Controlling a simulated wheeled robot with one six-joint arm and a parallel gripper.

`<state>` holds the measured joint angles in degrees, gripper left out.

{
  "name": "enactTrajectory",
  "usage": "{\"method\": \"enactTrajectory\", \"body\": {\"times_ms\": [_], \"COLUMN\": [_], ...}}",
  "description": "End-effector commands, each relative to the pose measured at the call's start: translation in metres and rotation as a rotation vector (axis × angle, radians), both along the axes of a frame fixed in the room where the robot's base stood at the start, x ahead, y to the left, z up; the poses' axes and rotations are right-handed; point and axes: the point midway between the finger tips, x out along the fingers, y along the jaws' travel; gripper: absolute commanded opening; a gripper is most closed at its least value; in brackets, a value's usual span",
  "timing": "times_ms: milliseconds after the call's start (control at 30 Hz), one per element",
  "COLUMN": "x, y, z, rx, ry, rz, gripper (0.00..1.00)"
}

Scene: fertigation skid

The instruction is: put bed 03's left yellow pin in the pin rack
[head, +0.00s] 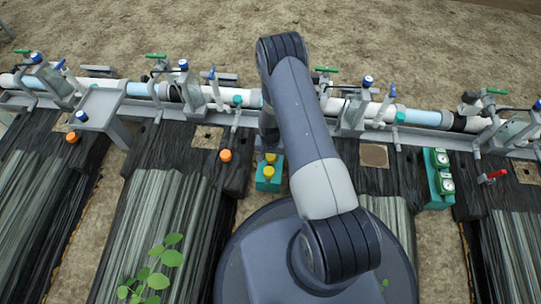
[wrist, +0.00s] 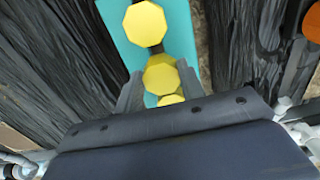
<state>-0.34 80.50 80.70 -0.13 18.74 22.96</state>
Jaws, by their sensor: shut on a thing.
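A teal block (head: 268,184), seemingly the pin rack, stands between two dark beds in the head view. Two yellow pin heads (head: 269,171) show on it. The wrist view shows the teal block (wrist: 184,38) from above with a yellow pin (wrist: 145,24) at its upper part. My gripper (wrist: 160,80) is shut on a yellow pin (wrist: 160,72) over the block. Another yellow head (wrist: 171,100) shows partly behind the held one. I cannot tell whether the held pin's lower end is in a hole.
A pipe with valves (head: 420,117) runs behind the beds. Orange caps (head: 225,155) stand on the beds to the left. A teal box with gauges (head: 438,180) stands to the right. A grey tray (head: 98,108) is at the left.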

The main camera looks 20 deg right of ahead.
Motion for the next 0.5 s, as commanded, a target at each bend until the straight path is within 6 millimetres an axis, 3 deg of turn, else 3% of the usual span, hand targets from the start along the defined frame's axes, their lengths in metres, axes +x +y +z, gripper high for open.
{"method": "enactTrajectory", "body": {"times_ms": [500], "x": [-0.0002], "y": [0.0000], "z": [-0.0076], "rx": [0.000], "ry": [0.000], "rz": [0.000], "gripper": [0.16]}}
